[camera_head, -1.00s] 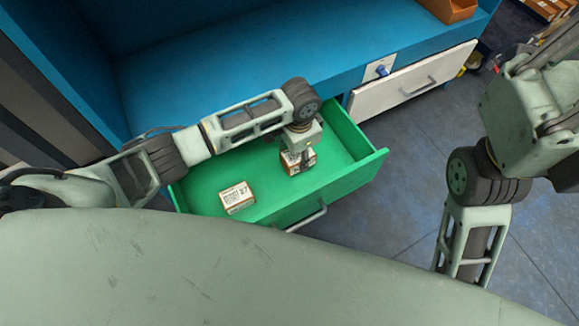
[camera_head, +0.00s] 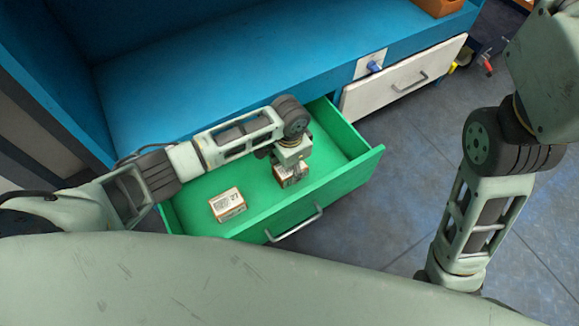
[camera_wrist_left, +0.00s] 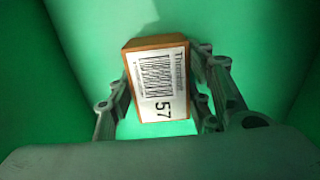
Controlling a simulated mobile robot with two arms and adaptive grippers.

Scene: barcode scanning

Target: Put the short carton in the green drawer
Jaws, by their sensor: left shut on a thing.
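The green drawer (camera_head: 262,219) is pulled out below the blue bench. My left gripper (camera_head: 291,175) reaches down into it and is shut on a short carton (camera_head: 294,180). In the left wrist view the held carton (camera_wrist_left: 160,85) is orange-brown with a white barcode label reading 57, between the fingers of my left gripper (camera_wrist_left: 160,112). Green drawer surfaces surround it; I cannot tell whether it touches the floor. A second carton (camera_head: 227,204), labelled 27, lies in the drawer to the left. My right arm hangs at the right, its fingers out of view.
The blue bench (camera_head: 200,75) stands behind the drawer, with its surface clear in the middle. A white drawer (camera_head: 405,85) beside it is shut. An orange bin (camera_head: 440,6) sits at the top right. Open floor (camera_head: 400,185) lies to the right.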

